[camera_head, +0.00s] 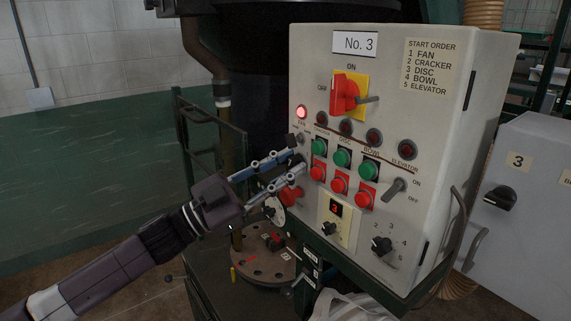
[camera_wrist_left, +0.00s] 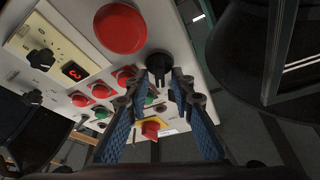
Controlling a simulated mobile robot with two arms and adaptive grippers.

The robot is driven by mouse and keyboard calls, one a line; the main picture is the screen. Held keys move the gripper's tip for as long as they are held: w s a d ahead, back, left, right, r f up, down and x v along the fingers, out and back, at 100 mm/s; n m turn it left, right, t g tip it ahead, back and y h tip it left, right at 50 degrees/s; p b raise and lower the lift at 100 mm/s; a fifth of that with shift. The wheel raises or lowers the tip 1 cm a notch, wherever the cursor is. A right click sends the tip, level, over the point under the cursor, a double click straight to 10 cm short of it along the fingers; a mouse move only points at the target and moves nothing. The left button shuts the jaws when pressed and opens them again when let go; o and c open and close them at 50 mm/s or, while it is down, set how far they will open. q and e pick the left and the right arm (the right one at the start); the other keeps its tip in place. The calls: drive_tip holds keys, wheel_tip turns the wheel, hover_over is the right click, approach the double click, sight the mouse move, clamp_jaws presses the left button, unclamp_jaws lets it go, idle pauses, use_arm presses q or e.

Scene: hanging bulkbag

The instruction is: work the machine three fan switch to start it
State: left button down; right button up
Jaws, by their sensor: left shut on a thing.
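The fan switch (camera_wrist_left: 158,66) is a black knob on the grey machine three control panel (camera_head: 402,130). It sits between the fingertips of my left gripper (camera_head: 298,159) in the left wrist view. In the head view the fingers largely hide the knob, below the fan lamp (camera_head: 301,112). That lamp glows bright, while the other lamps in the row are dark red. My left gripper is shut on the knob, with its blue fingers either side. How far the knob is turned is unclear. My right gripper is not in view.
A red-handled main switch (camera_head: 345,92) sits above rows of green and red buttons. A big red button (camera_wrist_left: 120,27) lies close to the fingers. A grey cabinet (camera_head: 525,200) stands at the right. A green-framed guard (camera_head: 215,145) stands at the left.

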use_arm(q)
drive_tip(key=shift+m+g, duration=0.4)
drive_tip(key=shift+m, duration=0.3)
drive_tip(key=c, duration=2)
unclamp_jaws()
drive_tip(key=shift+c, duration=0.2)
drive_tip(key=shift+f, duration=0.1)
drive_tip(key=v, duration=1.2)
